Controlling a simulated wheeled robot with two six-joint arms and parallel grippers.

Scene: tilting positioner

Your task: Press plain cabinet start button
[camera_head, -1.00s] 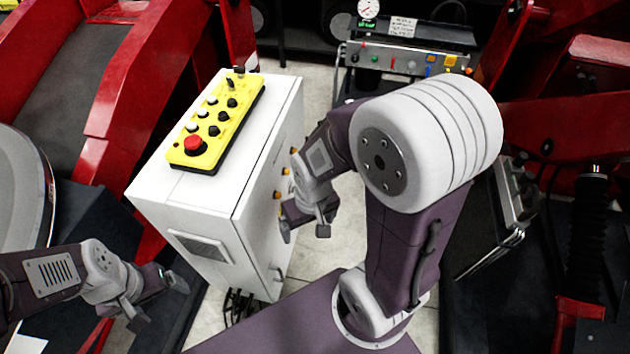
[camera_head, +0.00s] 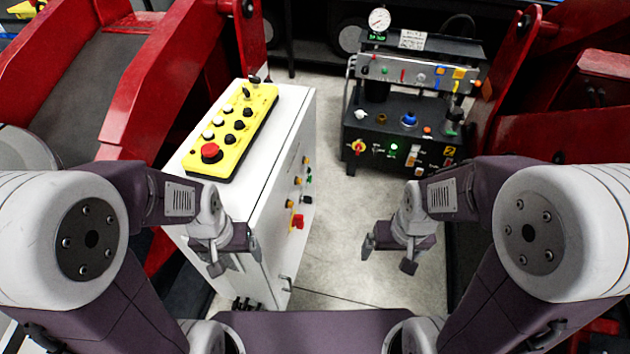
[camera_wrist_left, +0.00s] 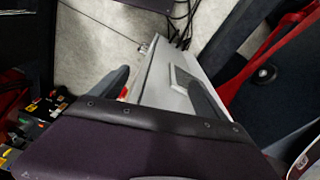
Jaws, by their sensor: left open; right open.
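A white cabinet (camera_head: 275,135) stands left of centre in the head view. Labels there are too small to read. My left gripper (camera_head: 236,258) is open and empty, before the cabinet's near face; I cannot tell whether it touches. In the left wrist view, the cabinet (camera_wrist_left: 160,75) shows between and beyond its fingers (camera_wrist_left: 160,92). My right gripper (camera_head: 388,257) is open and empty, right of the cabinet and apart from it.
A yellow control box (camera_head: 243,122) with a red mushroom button and several black and white buttons lies on the cabinet top. A dark bench (camera_head: 385,120) with a gauge and controls stands at the back right. Red machine frames (camera_head: 130,80) flank both sides. Floor (camera_head: 335,200) between cabinet and bench is clear.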

